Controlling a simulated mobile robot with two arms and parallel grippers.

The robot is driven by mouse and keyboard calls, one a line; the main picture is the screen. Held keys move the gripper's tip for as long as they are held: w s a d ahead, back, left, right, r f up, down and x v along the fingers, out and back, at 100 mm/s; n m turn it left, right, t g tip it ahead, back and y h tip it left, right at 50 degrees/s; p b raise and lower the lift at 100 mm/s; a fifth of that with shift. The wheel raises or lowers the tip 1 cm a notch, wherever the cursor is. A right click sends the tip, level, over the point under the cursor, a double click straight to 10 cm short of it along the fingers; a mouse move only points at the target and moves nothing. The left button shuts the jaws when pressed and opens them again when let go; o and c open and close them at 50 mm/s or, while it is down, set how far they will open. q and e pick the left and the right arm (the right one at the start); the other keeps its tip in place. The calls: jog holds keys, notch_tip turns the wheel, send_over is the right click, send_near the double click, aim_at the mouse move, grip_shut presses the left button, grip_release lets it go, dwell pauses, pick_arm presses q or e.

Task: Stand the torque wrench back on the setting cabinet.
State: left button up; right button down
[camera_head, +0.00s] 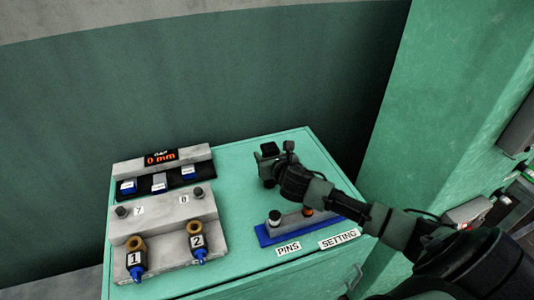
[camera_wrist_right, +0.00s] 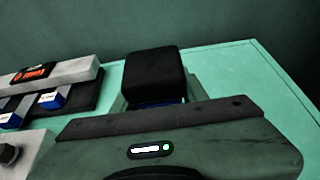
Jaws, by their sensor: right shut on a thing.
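The setting cabinet (camera_head: 235,160) is a teal box with a flat top, in the middle of the head view. My right gripper (camera_head: 272,165) is over the back middle of its top, the arm coming in from the right. It is shut on what I take to be the torque wrench (camera_wrist_right: 153,75), seen as a black block with a bit of blue below it in the right wrist view. The rest of it is hidden by the gripper. I cannot tell whether it touches the cabinet top. My left gripper is not in view.
A grey gauge block with a red "0 mm" display (camera_head: 161,158) and a grey stand with tools 1 (camera_head: 135,262) and 2 (camera_head: 197,243) occupy the left side. A blue-based pin holder (camera_head: 265,237) stands at the front, behind the PINS and SETTING labels, partly under my arm.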

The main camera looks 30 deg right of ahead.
jog(key=c, duration=0.8)
grip_release()
jog(key=shift+f, duration=0.1)
jog(key=shift+o, duration=0.2)
jog(key=shift+s, duration=0.1)
jog(key=v, duration=1.2)
jog(key=shift+b, duration=0.4)
